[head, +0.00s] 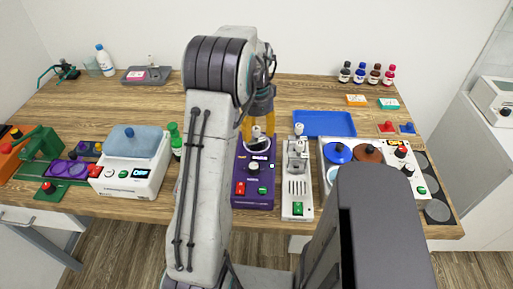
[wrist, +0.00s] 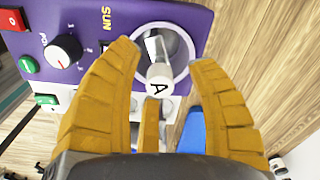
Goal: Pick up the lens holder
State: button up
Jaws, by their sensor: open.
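I cannot surely pick out a lens holder in either view. My gripper (head: 258,126) is open, its yellow fingers pointing down over the purple device (head: 252,188). In the wrist view my gripper (wrist: 165,57) has a clear tube with a white cap marked A (wrist: 160,75) between its spread fingers. The tube stands tilted in a pale ring (wrist: 187,60) on the purple device (wrist: 120,12). The fingers appear apart from the tube. The tube's lower end is partly hidden in the ring.
A white device (head: 297,190) stands close right of the purple one. A blue tray (head: 325,122) lies behind it. A white box with a blue top (head: 130,180) and a green bottle (head: 175,139) stand left.

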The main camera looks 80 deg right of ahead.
grip_shut()
dwell(0.5)
